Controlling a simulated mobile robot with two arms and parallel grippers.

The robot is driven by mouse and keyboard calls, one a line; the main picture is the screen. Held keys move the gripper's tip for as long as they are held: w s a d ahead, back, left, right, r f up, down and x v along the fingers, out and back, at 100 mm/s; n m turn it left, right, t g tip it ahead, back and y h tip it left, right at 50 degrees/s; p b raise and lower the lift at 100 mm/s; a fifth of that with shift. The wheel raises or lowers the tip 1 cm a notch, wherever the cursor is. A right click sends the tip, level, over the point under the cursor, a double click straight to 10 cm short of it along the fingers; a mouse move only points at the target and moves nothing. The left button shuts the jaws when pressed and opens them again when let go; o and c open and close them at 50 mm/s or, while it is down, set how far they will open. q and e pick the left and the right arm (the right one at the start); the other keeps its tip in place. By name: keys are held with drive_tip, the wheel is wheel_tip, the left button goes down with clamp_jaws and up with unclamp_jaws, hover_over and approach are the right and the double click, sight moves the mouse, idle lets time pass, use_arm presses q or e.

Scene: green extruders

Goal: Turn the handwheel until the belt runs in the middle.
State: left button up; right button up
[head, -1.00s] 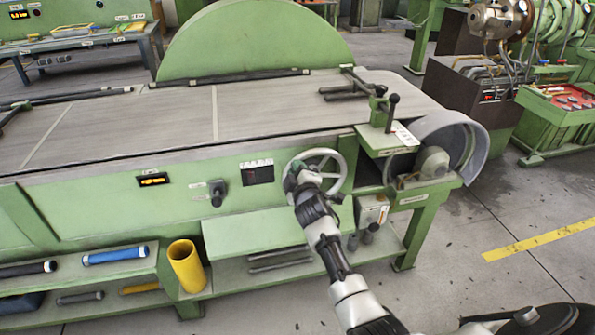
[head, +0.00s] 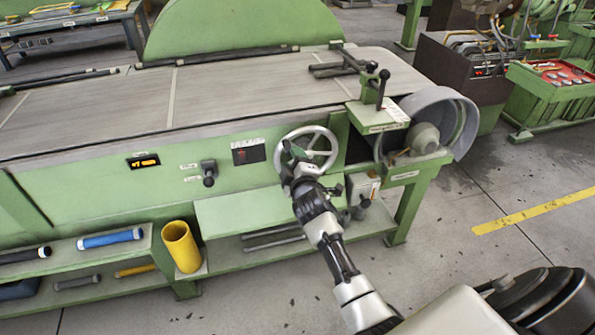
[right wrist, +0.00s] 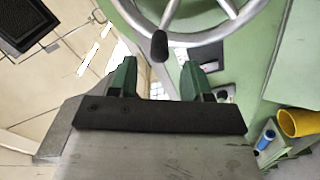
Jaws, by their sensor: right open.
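The handwheel (head: 334,146) is a light metal wheel on the green front of the machine. My right gripper (head: 291,154) is at its left side and covers part of the rim. In the right wrist view, the handwheel (right wrist: 228,8) is at the top, and its black knob (right wrist: 159,46) points between the green fingertips of my open right gripper (right wrist: 158,72). The knob lies about level with the tips, with a gap on each side. The wide grey belt (head: 265,88) lies on the machine top, running towards the round end drum (head: 462,118). My left gripper is not in view.
A small lit display (head: 145,161) and a black switch (head: 209,172) are left of the wheel. A green ledge (head: 238,212) juts out below it. A yellow cylinder (head: 181,246) stands on the lower shelf. Open floor lies to the right, with a yellow stripe (head: 535,211).

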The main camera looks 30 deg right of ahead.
drive_tip(key=v, duration=0.5)
drive_tip(key=shift+s+a, duration=0.1)
drive_tip(key=shift+s, duration=0.15)
drive_tip(key=s+a+f+m+g+y+p, duration=0.1)
drive_tip(key=s+a+f+g, duration=0.3)
drive_tip(key=f, duration=0.6)
drive_tip(key=s+f+m+g+y, duration=0.15)
drive_tip(key=s+f, duration=0.35)
drive_tip(key=f, duration=0.5)
drive_tip(key=s+a+f+g+y+p, duration=0.15)
drive_tip(key=s+f, duration=0.35)
drive_tip(key=f, duration=0.5)
drive_tip(key=s+f+m+g, duration=0.1)
drive_tip(key=s+f+g, duration=0.2)
drive_tip(key=s, duration=0.8)
drive_tip(key=s+f+m+g, duration=0.2)
drive_tip(key=s+f, duration=0.6)
drive_tip(key=s, duration=0.4)
drive_tip(key=s+f+m+g, duration=0.2)
drive_tip(key=s+f+g, duration=0.2)
drive_tip(key=s, duration=0.8)
drive_tip(key=shift+s+a+f+p, duration=0.2)
drive_tip(key=shift+a+f+p, duration=0.25)
drive_tip(key=shift+f, duration=0.45)
